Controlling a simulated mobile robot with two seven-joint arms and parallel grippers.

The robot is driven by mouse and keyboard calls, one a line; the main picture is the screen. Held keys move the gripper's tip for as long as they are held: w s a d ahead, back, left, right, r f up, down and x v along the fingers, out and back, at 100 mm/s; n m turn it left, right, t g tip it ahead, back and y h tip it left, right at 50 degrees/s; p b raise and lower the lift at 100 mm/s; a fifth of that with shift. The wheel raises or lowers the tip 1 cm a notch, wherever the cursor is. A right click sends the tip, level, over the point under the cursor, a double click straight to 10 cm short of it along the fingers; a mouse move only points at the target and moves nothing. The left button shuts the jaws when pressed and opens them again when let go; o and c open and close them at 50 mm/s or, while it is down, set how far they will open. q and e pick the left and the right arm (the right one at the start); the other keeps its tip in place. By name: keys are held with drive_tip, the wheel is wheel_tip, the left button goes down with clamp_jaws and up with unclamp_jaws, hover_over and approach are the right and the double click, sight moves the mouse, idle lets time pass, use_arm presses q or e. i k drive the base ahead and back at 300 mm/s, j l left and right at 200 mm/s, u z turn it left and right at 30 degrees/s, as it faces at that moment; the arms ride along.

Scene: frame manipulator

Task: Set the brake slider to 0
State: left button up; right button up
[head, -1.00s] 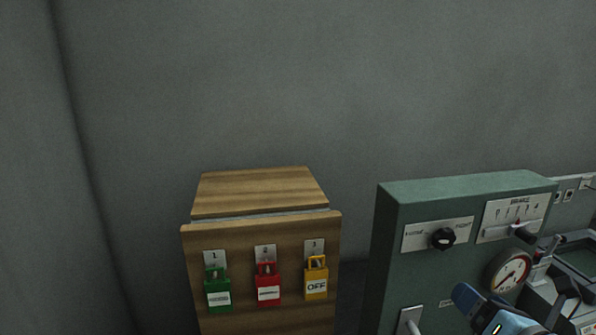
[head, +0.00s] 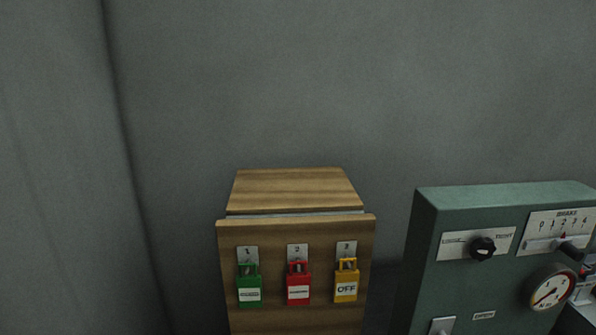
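The brake slider is on a white scale plate (head: 545,229) at the upper right of the green control panel (head: 470,278). The plate is marked from 0 at the left to 4 at the right. The slider's dark knob (head: 571,251) sticks out below the scale, right of its middle. A small red pointer (head: 563,236) above it stands near the 2. Neither of my grippers shows in the head view.
A black rotary knob (head: 482,248), a round gauge (head: 552,288) and a switch plate (head: 442,326) share the panel. Left of it stands a wooden cabinet (head: 296,190) with green (head: 249,288), red (head: 299,288) and yellow (head: 346,288) padlocks. A grey wall lies behind.

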sight(564, 244)
drive_tip(key=z, duration=1.45)
